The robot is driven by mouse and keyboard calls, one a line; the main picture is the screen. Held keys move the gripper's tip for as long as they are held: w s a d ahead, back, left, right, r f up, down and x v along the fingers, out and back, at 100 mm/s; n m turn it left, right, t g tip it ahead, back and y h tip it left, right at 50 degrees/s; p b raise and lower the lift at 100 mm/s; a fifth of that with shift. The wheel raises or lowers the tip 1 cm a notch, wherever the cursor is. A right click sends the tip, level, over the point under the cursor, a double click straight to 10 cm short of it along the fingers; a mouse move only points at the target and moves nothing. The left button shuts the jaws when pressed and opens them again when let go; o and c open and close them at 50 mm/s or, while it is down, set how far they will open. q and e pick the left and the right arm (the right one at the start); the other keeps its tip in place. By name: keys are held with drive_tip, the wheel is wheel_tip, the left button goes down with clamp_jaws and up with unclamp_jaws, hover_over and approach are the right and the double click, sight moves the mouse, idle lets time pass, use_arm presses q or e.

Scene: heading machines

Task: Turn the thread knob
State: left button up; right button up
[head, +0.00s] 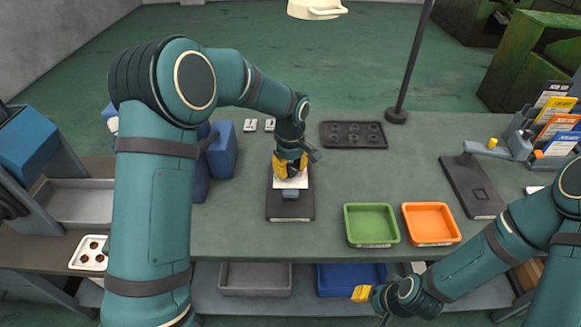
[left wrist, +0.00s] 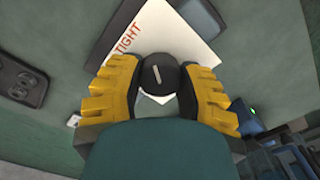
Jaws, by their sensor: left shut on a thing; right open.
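The thread knob (left wrist: 158,72) is a round black knob with a white line across its top. It stands at a white plate (left wrist: 178,30) that reads "TIGHT" in red. My left gripper (head: 289,168) is over this plate, with its yellow fingers on both sides of the knob, shut on it. In the head view the gripper hides the knob. The plate belongs to a fixture on a dark base (head: 290,208) on the table. My right gripper (head: 364,293) is open and empty, low in front of the table edge.
A green tray (head: 372,243) and an orange tray (head: 431,241) stand at the right front of the green table (head: 345,180). A dark block with round recesses (head: 353,125) lies behind. Blue bins (head: 223,165) stand left, a dark fixture (head: 472,186) right.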

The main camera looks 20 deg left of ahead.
sight(291, 167)
use_arm(q)
drive_tip(key=m, duration=0.6)
drive_tip(key=shift+m+p, duration=0.3)
drive_tip(key=shift+m, duration=0.1)
drive_tip(key=m, duration=0.5)
drive_tip(key=shift+f+m+p, duration=0.1)
drive_tip(key=shift+m+p, duration=0.2)
drive_tip(key=shift+m, duration=0.1)
drive_tip(key=shift+s, duration=0.1)
drive_tip(key=o, duration=1.2)
drive_tip(key=shift+o, duration=0.2)
wheel_tip(291, 167, up, 12)
